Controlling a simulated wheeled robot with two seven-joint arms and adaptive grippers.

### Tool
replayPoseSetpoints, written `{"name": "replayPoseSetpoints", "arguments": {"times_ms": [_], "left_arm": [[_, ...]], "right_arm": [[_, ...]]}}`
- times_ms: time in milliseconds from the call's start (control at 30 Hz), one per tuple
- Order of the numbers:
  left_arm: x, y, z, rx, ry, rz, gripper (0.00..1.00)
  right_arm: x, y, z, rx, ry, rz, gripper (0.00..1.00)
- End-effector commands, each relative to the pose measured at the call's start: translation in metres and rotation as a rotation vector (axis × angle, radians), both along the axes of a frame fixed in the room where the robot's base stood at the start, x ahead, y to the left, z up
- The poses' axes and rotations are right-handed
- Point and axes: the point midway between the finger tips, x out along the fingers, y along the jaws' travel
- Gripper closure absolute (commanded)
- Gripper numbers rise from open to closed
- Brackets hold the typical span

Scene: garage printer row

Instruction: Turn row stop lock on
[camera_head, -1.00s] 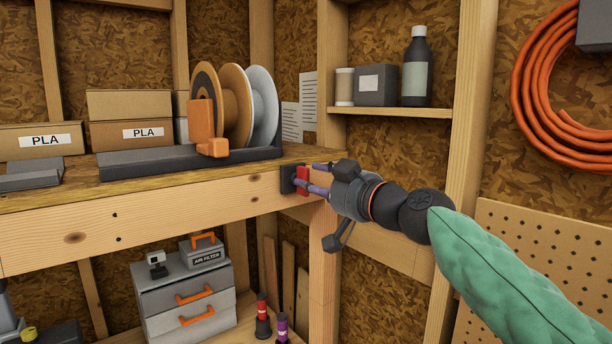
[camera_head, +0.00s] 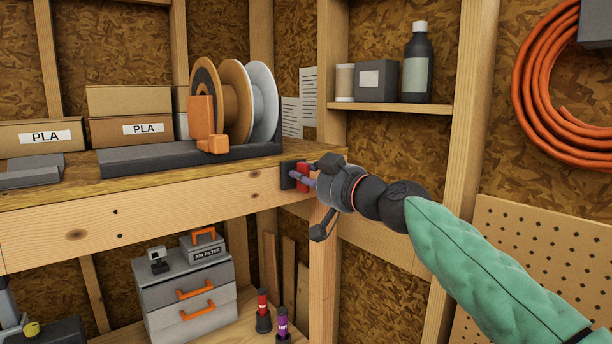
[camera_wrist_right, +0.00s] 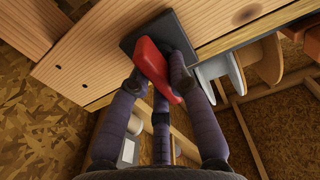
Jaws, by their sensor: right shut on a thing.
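The row stop lock is a red handle (camera_head: 303,172) on a dark plate (camera_head: 286,178), fixed to the front face of the wooden bench beam near its right end. In the right wrist view the red handle (camera_wrist_right: 155,69) stands out from the dark plate (camera_wrist_right: 163,36) and looks slanted. My right gripper (camera_head: 306,180) is shut on the handle, with its purple-grey fingers (camera_wrist_right: 161,82) on both sides of it. The fingers hide part of the handle in the head view. My left gripper is not in view.
Above the lock, the bench (camera_head: 150,218) carries filament spools (camera_head: 235,105) in a dark holder and PLA boxes (camera_head: 130,134). A wooden post (camera_head: 323,270) stands below and right of the lock. Grey drawers (camera_head: 187,295) sit underneath. A small shelf (camera_head: 390,108) is at upper right.

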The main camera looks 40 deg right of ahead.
Motion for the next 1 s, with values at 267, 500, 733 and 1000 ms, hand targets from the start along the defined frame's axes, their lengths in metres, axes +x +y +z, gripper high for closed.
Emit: {"name": "replayPoseSetpoints", "arguments": {"times_ms": [267, 500, 733, 1000], "left_arm": [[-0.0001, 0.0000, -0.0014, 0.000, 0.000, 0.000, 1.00], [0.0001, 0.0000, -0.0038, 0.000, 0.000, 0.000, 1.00], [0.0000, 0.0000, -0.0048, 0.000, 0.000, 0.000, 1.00], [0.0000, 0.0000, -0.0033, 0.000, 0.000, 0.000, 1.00]], "right_arm": [[-0.0001, -0.0005, -0.0006, 0.066, 0.002, 0.000, 1.00], [0.0001, -0.0015, -0.0018, 0.233, 0.008, 0.000, 1.00], [0.0005, -0.0023, -0.0035, 0.449, 0.016, 0.000, 1.00], [0.0004, -0.0031, -0.0049, 0.707, 0.024, -0.001, 1.00]]}}
